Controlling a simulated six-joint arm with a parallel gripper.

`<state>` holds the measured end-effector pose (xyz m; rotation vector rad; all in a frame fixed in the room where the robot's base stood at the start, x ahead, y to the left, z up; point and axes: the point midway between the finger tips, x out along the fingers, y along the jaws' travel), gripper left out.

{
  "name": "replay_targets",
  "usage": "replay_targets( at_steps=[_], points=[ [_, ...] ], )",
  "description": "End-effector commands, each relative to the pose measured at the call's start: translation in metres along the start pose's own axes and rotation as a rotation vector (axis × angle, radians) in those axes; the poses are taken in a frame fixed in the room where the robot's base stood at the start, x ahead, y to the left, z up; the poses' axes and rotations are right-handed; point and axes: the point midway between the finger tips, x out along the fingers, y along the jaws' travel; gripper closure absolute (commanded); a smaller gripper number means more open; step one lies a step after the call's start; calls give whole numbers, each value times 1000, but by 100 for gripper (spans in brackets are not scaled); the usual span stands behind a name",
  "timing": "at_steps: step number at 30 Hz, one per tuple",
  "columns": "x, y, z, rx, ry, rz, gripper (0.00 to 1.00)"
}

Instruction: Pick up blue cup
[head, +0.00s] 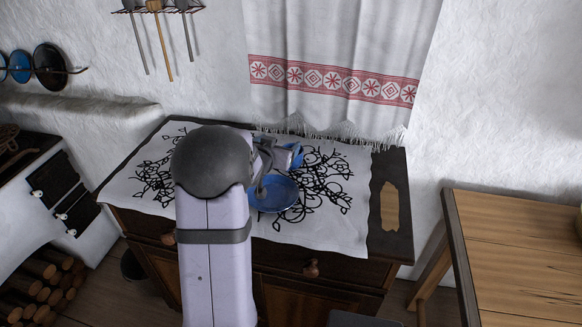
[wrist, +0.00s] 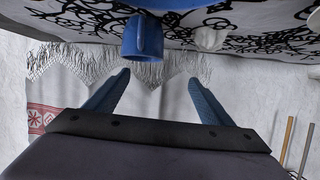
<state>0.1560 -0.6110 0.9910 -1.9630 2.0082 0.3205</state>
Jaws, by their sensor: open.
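The blue cup (wrist: 143,38) shows in the wrist view, just beyond my fingertips and left of the middle between them. The cup is apart from the fingers. In the head view my arm hides much of the scene. Blue parts near the wrist there are partly covered, and I cannot tell cup from fingers.
A blue plate (head: 274,194) lies on the patterned white cloth (head: 330,228). A small white object (wrist: 210,38) stands right of the cup in the wrist view. A cutting board (head: 390,206) lies on the chest's right end. A fringed curtain (head: 335,75) hangs behind. A wooden table (head: 515,250) stands right.

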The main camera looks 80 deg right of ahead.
Motion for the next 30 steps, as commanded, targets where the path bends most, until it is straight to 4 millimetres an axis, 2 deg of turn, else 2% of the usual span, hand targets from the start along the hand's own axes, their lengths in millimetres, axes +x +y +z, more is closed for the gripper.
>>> replay_targets(
  at_steps=[1,6,11,18,26,30],
  points=[
    [7,13,12,-14,-4,24,25],
    [12,30,23,-39,-8,54,25],
    [14,30,22,-42,-8,55,25],
    [30,31,23,-42,-10,54,25],
    [35,31,23,-41,-10,53,25],
    [44,32,24,-41,-10,54,25]
  ],
)
